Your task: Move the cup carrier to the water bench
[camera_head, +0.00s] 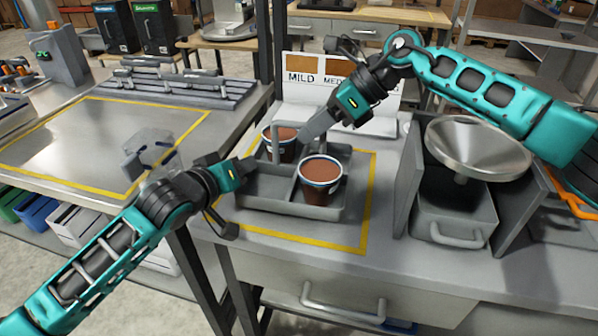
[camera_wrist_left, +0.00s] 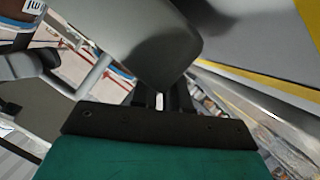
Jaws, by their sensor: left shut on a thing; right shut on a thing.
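The grey cup carrier (camera_head: 263,188) sits on the metal bench on the right, inside a yellow outline, in the head view. It has compartments and holds two cups with brown contents: one at the front right (camera_head: 320,178) and one at the back left (camera_head: 281,147). My left gripper (camera_head: 247,166) is shut at the carrier's left side. In the left wrist view a large grey rounded part (camera_wrist_left: 150,45) fills the space at the fingers, and part of a cup (camera_wrist_left: 22,10) shows. My right gripper (camera_head: 309,133) is shut at the carrier's back; its exact contact is hidden.
A second metal bench (camera_head: 60,150) with a yellow outline stands at the left, across a gap. Unclear translucent and grey parts (camera_head: 150,150) show over its edge. A sign reading "MILD" (camera_head: 300,78) stands behind the carrier. A steel funnel (camera_head: 478,145) stands at the right.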

